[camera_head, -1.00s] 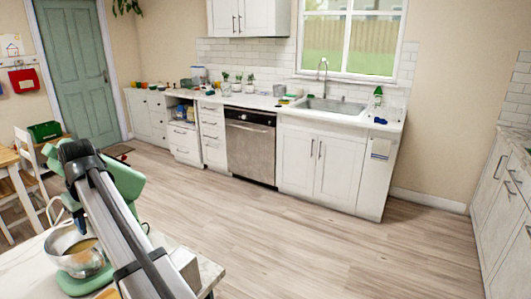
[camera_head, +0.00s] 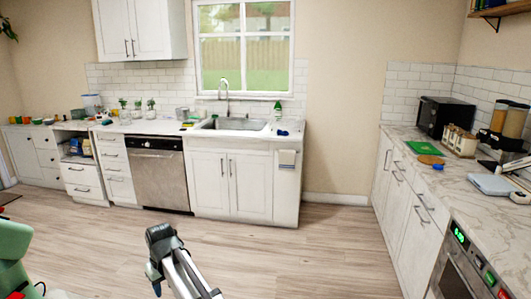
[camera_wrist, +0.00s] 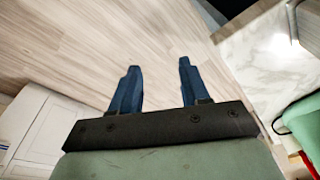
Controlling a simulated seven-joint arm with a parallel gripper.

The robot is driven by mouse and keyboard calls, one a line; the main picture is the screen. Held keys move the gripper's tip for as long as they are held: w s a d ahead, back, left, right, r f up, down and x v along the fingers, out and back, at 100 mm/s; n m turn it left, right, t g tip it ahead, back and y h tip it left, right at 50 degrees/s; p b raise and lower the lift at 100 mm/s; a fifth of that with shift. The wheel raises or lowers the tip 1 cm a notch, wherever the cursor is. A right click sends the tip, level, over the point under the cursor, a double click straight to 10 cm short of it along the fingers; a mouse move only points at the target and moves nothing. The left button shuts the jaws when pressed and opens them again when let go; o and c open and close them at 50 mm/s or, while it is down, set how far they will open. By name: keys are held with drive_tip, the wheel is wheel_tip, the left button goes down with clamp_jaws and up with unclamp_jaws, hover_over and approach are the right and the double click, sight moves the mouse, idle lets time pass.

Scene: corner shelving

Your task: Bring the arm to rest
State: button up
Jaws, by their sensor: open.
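My arm (camera_head: 185,270) shows at the bottom of the head view, left of centre, folded low in front of the open floor. My gripper (camera_wrist: 157,88) shows in the wrist view with its two blue fingers apart and nothing between them. Bare wooden floor lies beyond the fingertips. In the head view a small blue part shows below the dark arm joint, and the fingers cannot be made out clearly there.
A marble-topped table (camera_wrist: 262,65) with a green object (camera_wrist: 305,120) is to the right in the wrist view. In the head view, the sink cabinets (camera_head: 230,183) line the back, and a marble counter (camera_head: 460,185) with several items runs along the right. The floor (camera_head: 300,245) between is clear.

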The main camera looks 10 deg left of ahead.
drive_tip(key=w+d+f+m, duration=0.25)
drive_tip(key=d+f, duration=0.25)
drive_tip(key=d, duration=0.5)
drive_tip(key=w+d+f+m+h, duration=0.1)
drive_tip(key=w+d+f, duration=0.25)
drive_tip(key=d, duration=0.75)
drive_tip(key=w+d+f+m, duration=0.2)
drive_tip(key=d+f, duration=0.3)
drive_tip(key=d, duration=0.5)
drive_tip(key=s+d+f+m, duration=0.2)
drive_tip(key=s+d+f, duration=0.1)
drive_tip(key=d, duration=0.7)
drive_tip(key=s+d+f+m, duration=0.2)
drive_tip(key=s+d+f, duration=0.15)
drive_tip(key=d, duration=0.55)
drive_tip(key=s+d+f+m, duration=0.2)
drive_tip(key=s+d+f, duration=0.15)
drive_tip(key=d, duration=0.65)
drive_tip(key=s+f+g, duration=0.3)
drive_tip(key=s+f, duration=0.7)
drive_tip(key=s, duration=0.4)
drive_tip(key=s+f+g, duration=0.4)
drive_tip(key=s+f, duration=0.6)
drive_tip(key=s, duration=0.4)
drive_tip(key=shift+s+a+f+g+h, duration=0.25)
drive_tip(key=shift+s+a+g+h, duration=0.05)
drive_tip(key=shift+s+a, duration=0.1)
